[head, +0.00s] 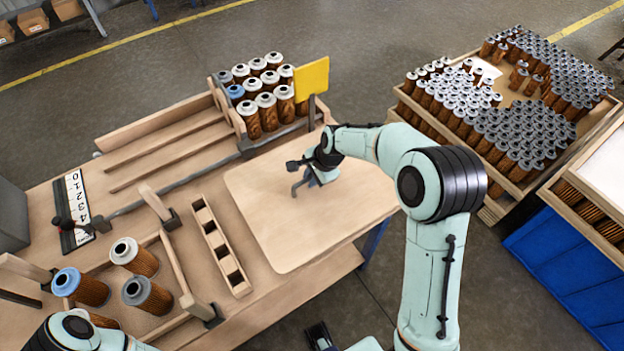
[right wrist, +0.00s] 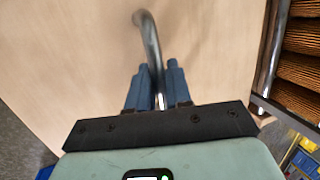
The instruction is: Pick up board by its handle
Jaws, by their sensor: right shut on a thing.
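The board (head: 290,235) is a pale flat wooden panel with rounded corners, lying at the right part of the workbench. Its surface fills much of the right wrist view (right wrist: 80,60). Its handle is a curved grey metal bar (right wrist: 150,42). My right gripper (right wrist: 158,88) is shut on the handle, with a blue finger on each side of it. In the head view my right gripper (head: 303,187) is over the board's upper middle, and the arm hides part of it. My left arm shows at the bottom left edge, but its gripper is not visible.
Filter cartridges (head: 265,100) stand in a rack behind the board, near a yellow sign (head: 311,78). A narrow slotted wooden block (head: 220,248) lies left of the board. More cartridges (head: 135,257) stand in a frame at front left. A crate of cartridges (head: 440,120) stands right of the bench.

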